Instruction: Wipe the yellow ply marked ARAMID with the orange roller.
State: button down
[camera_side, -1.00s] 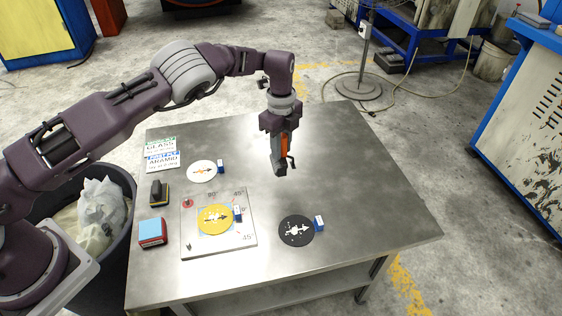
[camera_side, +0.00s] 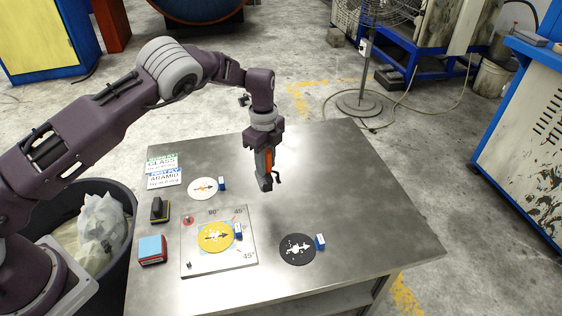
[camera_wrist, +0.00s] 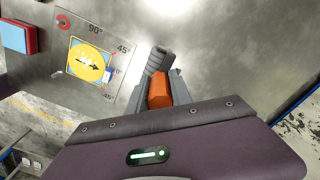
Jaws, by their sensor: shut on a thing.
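The yellow ply (camera_side: 212,243) is a round disc with white patches and a black arrow, lying on a pale plate with angle marks (camera_side: 240,258). A small blue-and-white block (camera_side: 238,231) is at its right edge. In the wrist view the yellow ply (camera_wrist: 80,56) is left of my gripper. My gripper (camera_side: 266,172) is shut on the orange roller (camera_side: 268,160), above the table, right of and apart from the ply. The wrist view shows the roller's orange part (camera_wrist: 160,92) between the fingers, with a grey part beyond.
A white disc (camera_side: 203,192) and a black disc (camera_side: 296,257), each with a small blue block, lie on the metal table (camera_side: 350,190). A blue-and-red block (camera_side: 152,250), a dark-handled tool (camera_side: 159,211) and a GLASS/ARAMID sign (camera_side: 163,172) are at the left. The right side is clear.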

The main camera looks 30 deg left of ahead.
jog(key=s+a+f+m, duration=0.1)
jog(key=s+a, duration=0.2)
jog(key=s, duration=1.6)
jog(key=shift+s+f, duration=0.15)
jog(key=shift+f, duration=2.55)
jog(key=shift+f, duration=0.6)
jog(key=shift+w+a, duration=1.4)
jog(key=shift+s+d, duration=0.75)
jog(key=shift+s+d+f, duration=0.1)
jog(key=shift+s+d, duration=0.55)
jog(key=shift+s, duration=0.1)
